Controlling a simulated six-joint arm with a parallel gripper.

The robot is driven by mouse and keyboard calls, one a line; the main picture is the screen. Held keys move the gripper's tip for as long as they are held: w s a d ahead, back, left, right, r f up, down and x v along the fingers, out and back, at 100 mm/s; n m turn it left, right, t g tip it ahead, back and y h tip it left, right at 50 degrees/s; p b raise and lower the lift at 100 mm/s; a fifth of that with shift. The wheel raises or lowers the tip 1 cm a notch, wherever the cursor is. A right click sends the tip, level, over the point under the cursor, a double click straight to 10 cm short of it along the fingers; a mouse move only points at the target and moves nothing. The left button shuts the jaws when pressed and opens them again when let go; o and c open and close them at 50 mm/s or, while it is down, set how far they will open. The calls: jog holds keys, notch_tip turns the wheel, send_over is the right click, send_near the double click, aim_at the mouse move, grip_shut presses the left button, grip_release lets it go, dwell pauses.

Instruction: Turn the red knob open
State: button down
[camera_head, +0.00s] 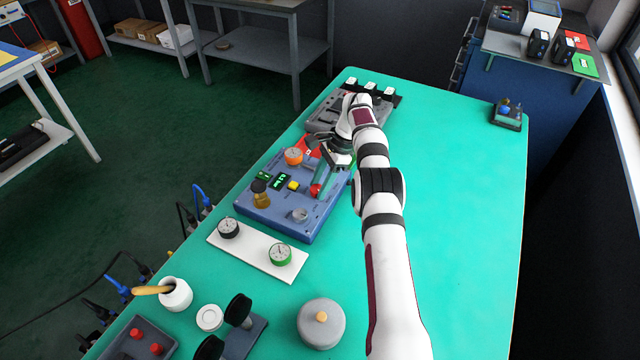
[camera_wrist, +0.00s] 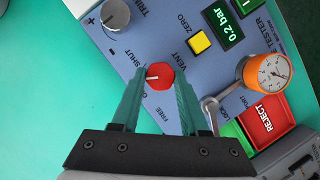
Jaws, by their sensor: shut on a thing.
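The red knob (camera_wrist: 159,76) is on the blue tester panel (camera_wrist: 178,18) in the wrist view, with a white pointer line and the words SHUT, VENT and FREE printed near it. It also shows as a small red spot in the head view (camera_head: 315,190). My gripper (camera_wrist: 160,80) has one teal finger on each side of the knob and is shut on it. The fingertips overlap the knob's edges in the picture. In the head view my gripper (camera_head: 321,181) reaches down over the panel's right part.
On the panel are a yellow button (camera_wrist: 200,42), a green display (camera_wrist: 223,22) reading 0.2 bar, a grey TRIM knob (camera_wrist: 115,15) and an orange gauge (camera_wrist: 268,71). Green and red REJECT blocks (camera_wrist: 268,120) lie close by.

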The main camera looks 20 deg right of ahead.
dwell(0.3)
jog(key=shift+c, duration=2.1)
grip_release()
jog(key=shift+r, duration=0.1)
jog(key=r, duration=0.4)
jog(key=shift+s+d+r, duration=0.2)
jog(key=shift+d+r, duration=0.05)
jog(key=s+d+r, duration=0.6)
jog(key=s+d, duration=0.1)
jog(key=d, duration=0.1)
notch_tip(320, 180, up, 5)
jog(key=n+h, duration=0.4)
send_over(318, 189)
jog(key=shift+n+h, duration=0.3)
notch_tip(318, 189, down, 16)
jog(key=shift+w+a+r, duration=0.1)
jog(key=shift+r, duration=0.1)
